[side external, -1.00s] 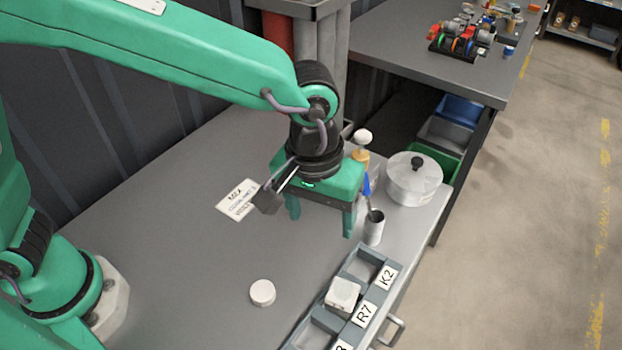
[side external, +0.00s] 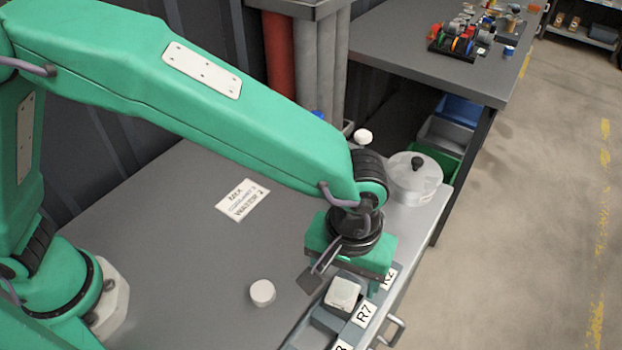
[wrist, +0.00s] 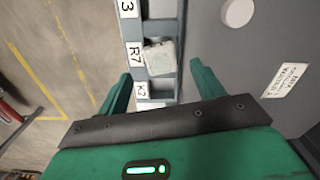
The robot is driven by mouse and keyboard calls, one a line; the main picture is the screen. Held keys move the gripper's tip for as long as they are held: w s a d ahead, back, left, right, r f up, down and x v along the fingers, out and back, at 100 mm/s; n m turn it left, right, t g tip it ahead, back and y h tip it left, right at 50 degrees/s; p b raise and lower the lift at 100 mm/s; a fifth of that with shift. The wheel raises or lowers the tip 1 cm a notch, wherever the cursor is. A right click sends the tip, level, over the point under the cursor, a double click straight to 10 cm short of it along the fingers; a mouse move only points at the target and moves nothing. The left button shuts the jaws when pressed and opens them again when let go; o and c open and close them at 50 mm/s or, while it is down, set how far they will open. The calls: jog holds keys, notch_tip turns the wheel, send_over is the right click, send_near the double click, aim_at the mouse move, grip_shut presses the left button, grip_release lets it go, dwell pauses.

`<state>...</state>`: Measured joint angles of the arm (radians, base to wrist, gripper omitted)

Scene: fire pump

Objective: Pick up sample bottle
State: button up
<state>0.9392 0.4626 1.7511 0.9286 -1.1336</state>
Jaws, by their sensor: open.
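No thing in view is clearly marked as the sample bottle. A small bottle-like item with a white top (side external: 363,136) stands at the back; my arm hides its body. A blue top (side external: 318,115) shows beyond my arm; its body is hidden. My gripper (side external: 350,276) is open above the K2 end of the grey labelled tray (side external: 300,331). A whitish block (side external: 342,292) sits in the tray by label R7.
A lidded metal pot (side external: 416,180) stands at the bench's right edge, behind my gripper. A round white piece (side external: 262,293) lies left of the tray, and a printed card (side external: 242,200) lies on the bench.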

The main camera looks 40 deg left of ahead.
aim_at(344, 286)
jog(key=shift+w+f, duration=0.2)
jog(key=shift+f, duration=2.5)
jog(key=c, duration=1.1)
